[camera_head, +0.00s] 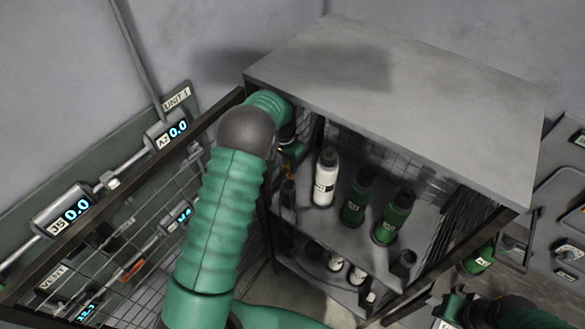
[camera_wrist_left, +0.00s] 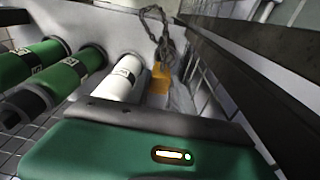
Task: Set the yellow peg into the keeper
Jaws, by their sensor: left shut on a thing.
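The yellow peg (camera_wrist_left: 160,78) shows in the left wrist view just beyond the green gripper housing, beside a white bottle. A dark looped cord (camera_wrist_left: 153,20) hangs down to it. In the head view a small orange-yellow piece (camera_head: 289,172) shows just below my left gripper (camera_head: 292,151), at the left front of the cabinet. My left gripper is shut on the yellow peg; the fingertips are mostly hidden by the housing and the arm. I cannot make out the keeper.
A grey-topped cabinet (camera_head: 400,85) has a white bottle (camera_head: 325,178) and green bottles (camera_head: 358,197) close to my left gripper, with more items on a lower shelf. A mesh panel with gauges (camera_head: 70,207) stands left. A dark post (camera_wrist_left: 255,60) runs close by in the wrist view.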

